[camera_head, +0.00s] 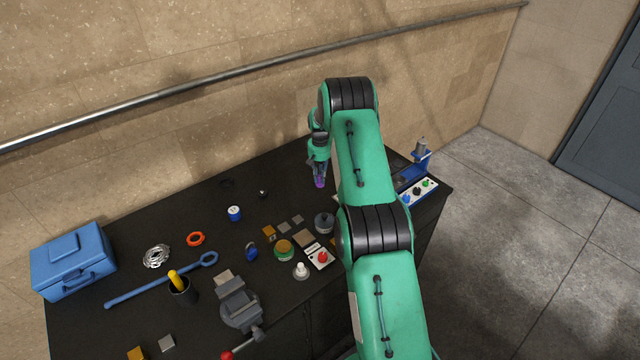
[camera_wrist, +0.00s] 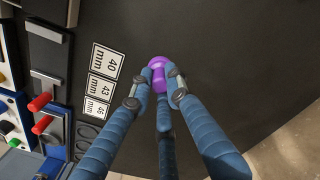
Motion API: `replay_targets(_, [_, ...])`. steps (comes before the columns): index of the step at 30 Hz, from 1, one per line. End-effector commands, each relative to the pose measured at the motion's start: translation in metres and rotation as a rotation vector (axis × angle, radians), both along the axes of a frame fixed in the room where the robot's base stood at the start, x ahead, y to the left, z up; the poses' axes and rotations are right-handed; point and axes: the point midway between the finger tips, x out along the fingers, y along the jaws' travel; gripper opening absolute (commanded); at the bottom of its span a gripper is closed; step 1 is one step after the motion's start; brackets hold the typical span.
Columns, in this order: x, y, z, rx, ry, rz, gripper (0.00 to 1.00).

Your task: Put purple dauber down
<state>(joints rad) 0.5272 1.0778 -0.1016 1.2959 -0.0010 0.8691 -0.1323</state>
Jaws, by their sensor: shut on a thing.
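The purple dauber (camera_wrist: 158,76) is held between the blue fingers of my gripper (camera_wrist: 160,85) in the wrist view. The fingertips close around it, and part of it is hidden by them. In the head view the dauber (camera_head: 320,182) shows as a small purple tip under my gripper (camera_head: 319,172), over the back right part of the black table (camera_head: 205,200). I cannot tell whether the dauber touches the table top.
White labels (camera_wrist: 104,76) marked 40, 43 and 46 mm lie beside the dauber. A blue press (camera_head: 420,160) and a button panel (camera_head: 417,191) stand at the table's right. Several tools and a blue toolbox (camera_head: 72,262) are left. The table's back is mostly clear.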

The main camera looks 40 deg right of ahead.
Motion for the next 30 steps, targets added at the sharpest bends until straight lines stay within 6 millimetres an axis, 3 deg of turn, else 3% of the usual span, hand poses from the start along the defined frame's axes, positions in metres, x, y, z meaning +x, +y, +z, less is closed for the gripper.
replay_targets(12, [0.0,0.0,-0.035,0.0,0.001,0.0,0.0])
replay_targets(26, [0.0,0.0,-0.04,0.0,0.0,0.0,0.0])
replay_targets(27, [0.0,0.0,-0.04,0.0,0.0,0.0,0.2])
replay_targets(30, [0.0,0.0,-0.039,0.0,0.0,0.0,0.35])
